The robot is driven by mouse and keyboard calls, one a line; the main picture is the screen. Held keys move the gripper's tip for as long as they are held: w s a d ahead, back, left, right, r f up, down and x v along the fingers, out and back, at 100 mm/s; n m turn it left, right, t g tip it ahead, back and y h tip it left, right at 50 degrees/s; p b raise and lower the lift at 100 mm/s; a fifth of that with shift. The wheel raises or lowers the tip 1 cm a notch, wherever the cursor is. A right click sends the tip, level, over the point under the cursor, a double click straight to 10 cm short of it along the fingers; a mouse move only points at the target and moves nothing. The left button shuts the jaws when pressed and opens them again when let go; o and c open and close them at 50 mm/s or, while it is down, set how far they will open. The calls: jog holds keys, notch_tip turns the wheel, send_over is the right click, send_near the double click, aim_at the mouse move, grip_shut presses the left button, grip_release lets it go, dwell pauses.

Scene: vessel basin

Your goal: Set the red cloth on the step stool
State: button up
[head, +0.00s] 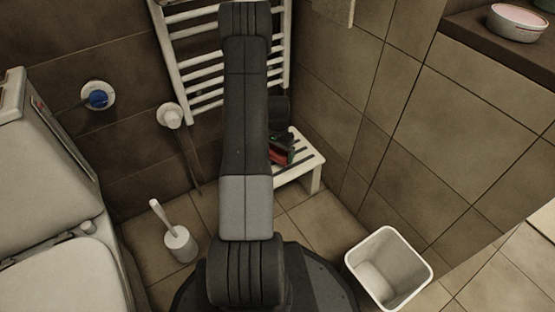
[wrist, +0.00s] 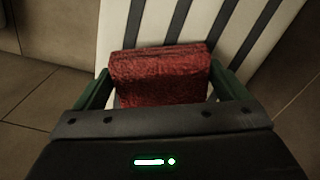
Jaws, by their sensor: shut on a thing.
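The red cloth (wrist: 160,75) is a folded block between the fingers of my gripper (wrist: 165,90) in the wrist view. My gripper is shut on it. The white slatted step stool (wrist: 118,25) lies behind and under the cloth in that view; I cannot tell whether the cloth touches its slats. In the head view the step stool (head: 312,162) stands in the corner, partly hidden by my arm. A small part of the red cloth (head: 279,157) shows there over the stool's left part, beside my arm.
A white towel rack (head: 183,62) is on the wall behind the stool. A white bin (head: 389,268) stands at the front right, and a toilet brush (head: 179,243) at the left. Tiled walls close the corner right of the stool.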

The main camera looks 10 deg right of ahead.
aim_at(278, 152)
jog(key=shift+f+b, duration=0.55)
jog(key=shift+f, duration=1)
jog(key=shift+f, duration=0.1)
jog(key=shift+f, duration=0.15)
jog(key=o, duration=0.6)
jog(key=shift+c, duration=0.2)
jog(key=shift+r, duration=0.2)
notch_tip(278, 152, up, 12)
jog(key=p, duration=0.5)
jog(key=shift+s+a, duration=0.1)
